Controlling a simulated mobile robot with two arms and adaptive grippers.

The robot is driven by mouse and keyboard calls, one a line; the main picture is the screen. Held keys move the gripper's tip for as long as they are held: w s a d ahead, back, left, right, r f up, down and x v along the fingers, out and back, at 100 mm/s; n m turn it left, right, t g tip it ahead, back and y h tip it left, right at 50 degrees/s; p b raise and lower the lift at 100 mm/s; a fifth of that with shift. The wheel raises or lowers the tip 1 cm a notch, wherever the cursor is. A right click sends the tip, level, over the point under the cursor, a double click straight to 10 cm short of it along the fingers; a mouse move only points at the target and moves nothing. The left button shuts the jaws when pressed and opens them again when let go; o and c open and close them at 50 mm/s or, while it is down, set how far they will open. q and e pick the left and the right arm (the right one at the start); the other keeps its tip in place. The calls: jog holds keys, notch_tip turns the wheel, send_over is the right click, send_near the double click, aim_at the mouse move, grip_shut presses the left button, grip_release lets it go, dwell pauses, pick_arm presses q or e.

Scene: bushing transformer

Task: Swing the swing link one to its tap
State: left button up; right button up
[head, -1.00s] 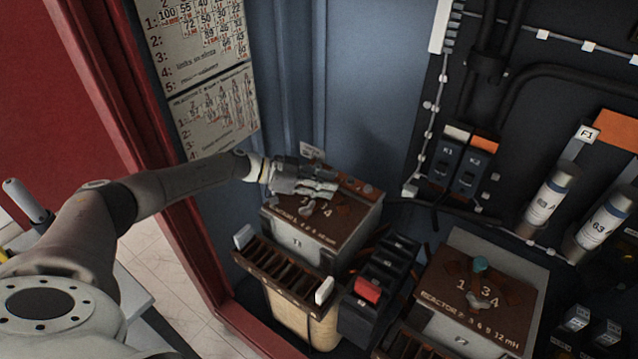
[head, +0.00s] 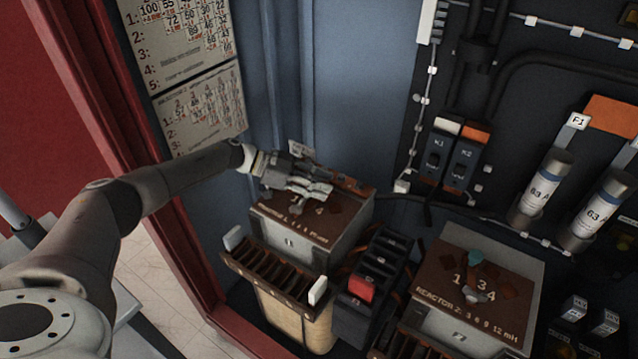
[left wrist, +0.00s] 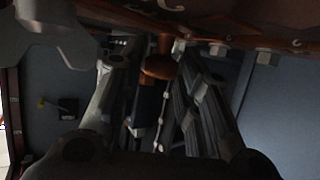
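The reactor at the back left (head: 300,245) has a brown top marked with tap numbers; a 4 shows beside the gripper. My left gripper (head: 318,191) is low over this top and hides its middle, so I cannot make out swing link one or its tap. In the left wrist view my left gripper (left wrist: 150,75) has its two fingers apart. A copper-coloured post (left wrist: 160,62) shows between them; I cannot tell whether they touch it. A grey lobed part (left wrist: 62,30) fills the upper left corner there. My right gripper is not in view.
A slotted terminal rack (head: 275,275) and dark switches with a red one (head: 361,288) stand in front. A blue wall is close behind.

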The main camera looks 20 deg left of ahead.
pick_arm(q)
jog(key=shift+o, duration=0.9)
